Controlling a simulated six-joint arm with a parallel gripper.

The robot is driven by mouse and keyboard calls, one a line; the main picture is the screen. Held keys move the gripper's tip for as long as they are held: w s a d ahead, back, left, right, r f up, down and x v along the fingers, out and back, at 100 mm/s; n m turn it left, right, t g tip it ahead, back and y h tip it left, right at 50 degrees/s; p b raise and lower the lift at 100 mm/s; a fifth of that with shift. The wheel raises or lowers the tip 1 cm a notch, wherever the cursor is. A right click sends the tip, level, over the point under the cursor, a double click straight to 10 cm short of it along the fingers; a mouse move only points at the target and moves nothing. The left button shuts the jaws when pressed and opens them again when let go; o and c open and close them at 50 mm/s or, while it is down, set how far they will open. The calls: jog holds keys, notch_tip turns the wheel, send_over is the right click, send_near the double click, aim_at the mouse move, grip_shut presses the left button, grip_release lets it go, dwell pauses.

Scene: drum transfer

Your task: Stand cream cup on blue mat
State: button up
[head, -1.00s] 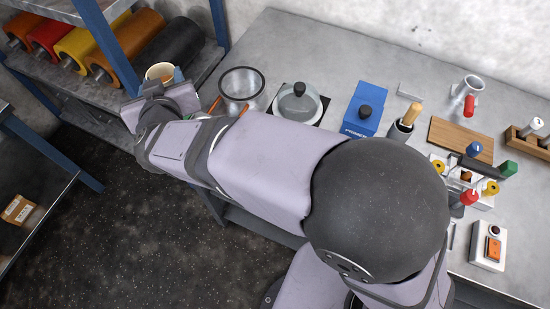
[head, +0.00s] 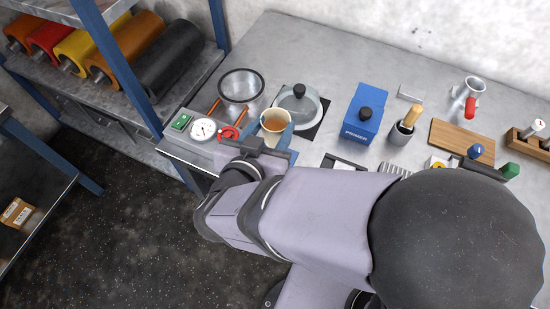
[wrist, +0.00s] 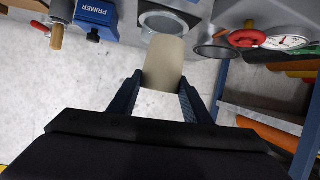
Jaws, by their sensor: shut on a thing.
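The cream cup (head: 275,136) is held in my gripper (head: 273,130), between its two blue fingers, near the front edge of the bench in the head view. Its open mouth faces up and shows an orange-brown inside. In the wrist view the cream cup (wrist: 163,66) sits between the fingertips of my gripper (wrist: 160,80). I cannot tell whether its base touches anything. A small blue patch (head: 309,158) shows on the bench just right of my gripper; it may be the blue mat, mostly hidden by my arm.
A blue primer box (head: 366,108) stands to the right. A shelf post borders the left.

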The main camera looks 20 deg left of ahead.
jog(key=shift+f+b, duration=0.45)
jog(key=shift+f, duration=4.5)
jog(key=shift+f, duration=0.1)
jog(key=shift+f, duration=0.1)
jog(key=o, duration=1.2)
jog(key=shift+c, duration=0.2)
jog(key=shift+s+a+r, duration=0.1)
jog(key=shift+r, duration=0.15)
jog(key=v, duration=0.7)
